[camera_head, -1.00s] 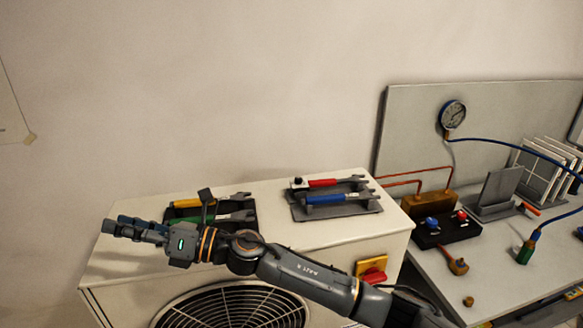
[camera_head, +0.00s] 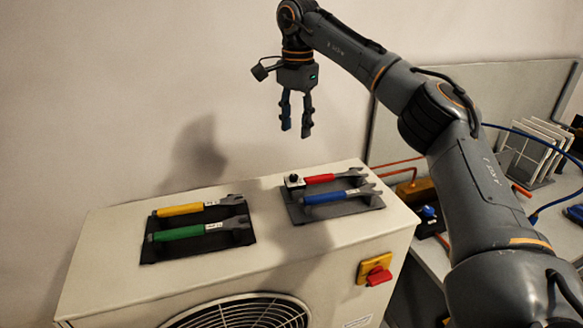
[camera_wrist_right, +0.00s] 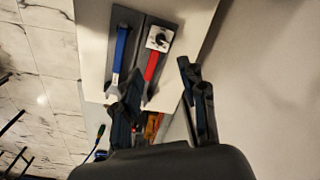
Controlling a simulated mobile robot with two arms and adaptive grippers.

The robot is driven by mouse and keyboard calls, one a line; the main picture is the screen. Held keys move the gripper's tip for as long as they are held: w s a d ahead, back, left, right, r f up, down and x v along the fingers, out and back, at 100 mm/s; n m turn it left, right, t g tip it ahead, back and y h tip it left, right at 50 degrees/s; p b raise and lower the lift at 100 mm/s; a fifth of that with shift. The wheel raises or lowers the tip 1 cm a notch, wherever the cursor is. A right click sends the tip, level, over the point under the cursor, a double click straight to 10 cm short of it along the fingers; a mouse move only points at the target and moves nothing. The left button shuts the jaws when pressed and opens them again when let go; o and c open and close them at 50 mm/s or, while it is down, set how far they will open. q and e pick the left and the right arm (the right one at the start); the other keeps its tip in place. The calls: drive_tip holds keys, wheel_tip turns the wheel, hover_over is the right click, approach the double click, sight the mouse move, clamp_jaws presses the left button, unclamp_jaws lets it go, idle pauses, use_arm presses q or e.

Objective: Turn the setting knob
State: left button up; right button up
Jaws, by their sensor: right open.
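A small black knob on a white square plate (camera_head: 293,181) sits at the left end of the red-handled wrench (camera_head: 318,179). In the right wrist view the knob (camera_wrist_right: 159,39) shows with a pointer-like mark, too small to read. A red rotary switch (camera_head: 378,276) on a yellow plate is on the front of the white box; I cannot tell which one is the setting knob. My right gripper (camera_head: 295,128) is open and empty, pointing down above the knob plate and clear of it. Its fingers also show in the right wrist view (camera_wrist_right: 163,103). My left gripper is not in view.
The blue-handled wrench (camera_head: 336,196) shares a grey holder with the red one. Yellow (camera_head: 182,210) and green (camera_head: 180,232) wrenches lie in a dark holder on the white box top (camera_head: 110,226). My right arm hides much of the bench at right.

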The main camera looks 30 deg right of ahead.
sight(294, 175)
drive_tip(key=f+p, duration=0.1)
drive_tip(key=f, duration=0.5)
drive_tip(key=f+p, duration=0.2)
drive_tip(key=f, duration=0.5)
drive_tip(key=shift+w+a, duration=0.1)
drive_tip(key=shift+w, duration=0.1)
drive_tip(key=shift+c, duration=0.3)
clamp_jaws()
